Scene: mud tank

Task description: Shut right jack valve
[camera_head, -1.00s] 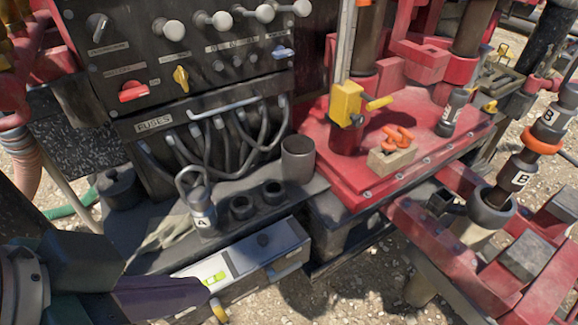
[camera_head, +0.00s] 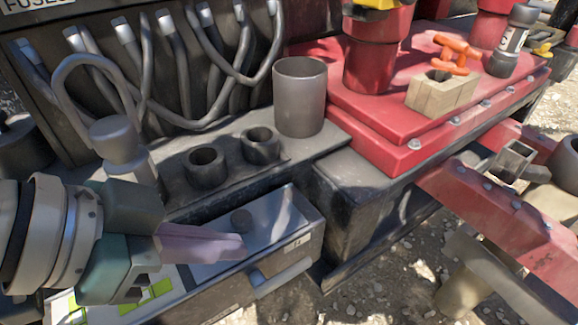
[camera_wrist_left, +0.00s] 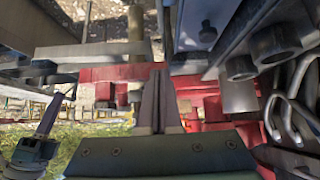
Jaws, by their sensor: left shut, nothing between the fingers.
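My left gripper (camera_head: 238,246) reaches in from the left in the head view, shut and empty, above the grey box at the front. Its closed fingers (camera_wrist_left: 156,78) also show in the left wrist view, touching nothing. No part marked as the right jack valve is readable. A yellow part (camera_head: 382,3) at the head view's top edge is cut off above a red cylinder. An orange handle (camera_head: 455,52) sits over a pale block on the red deck. What looks like my right gripper (camera_wrist_left: 52,112) shows at the left of the wrist view; its finger state is unclear.
A grey open cup (camera_head: 300,97) and two short sockets (camera_head: 206,166) stand on the dark ledge. Grey cables (camera_head: 180,70) hang behind. The grey box (camera_head: 285,240) has a front handle. Red beams (camera_head: 490,210) extend at right. Gravel ground lies below.

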